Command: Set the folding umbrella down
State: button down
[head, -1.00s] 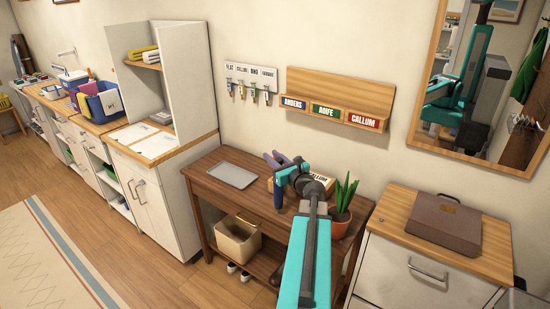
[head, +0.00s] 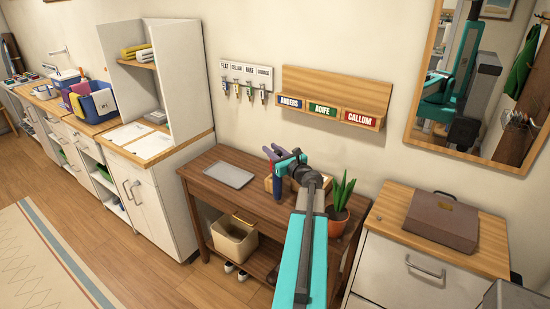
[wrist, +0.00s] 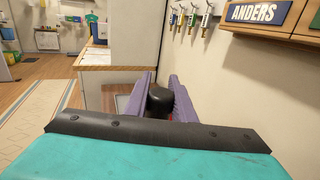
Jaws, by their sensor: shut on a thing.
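My gripper (wrist: 159,97) is shut on the folding umbrella, whose dark rounded end (wrist: 160,103) shows between the purple fingers in the wrist view. In the head view my gripper (head: 276,154) is above the brown wooden table (head: 220,207), in front of the wall. A dark, narrow shape, likely the umbrella (head: 277,188), hangs upright below the fingers. Whether its lower end touches the table or the box behind it cannot be told. My arm hides part of the table behind it.
A grey tray (head: 229,174) lies on the table's left part. A wooden box (head: 268,183) is partly hidden behind my gripper, and a potted plant (head: 338,215) stands at right. Name-labelled wall compartments (head: 322,108) and key hooks (head: 246,88) are above. Bare tabletop shows around the tray.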

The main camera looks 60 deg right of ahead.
jog(key=shift+f+b, duration=0.9)
jog(key=shift+f, duration=0.95)
jog(key=c, duration=1.5)
grip_release()
jog(key=shift+s, duration=0.15)
jog(key=shift+b+v, duration=1.95)
jog(key=shift+v, duration=4)
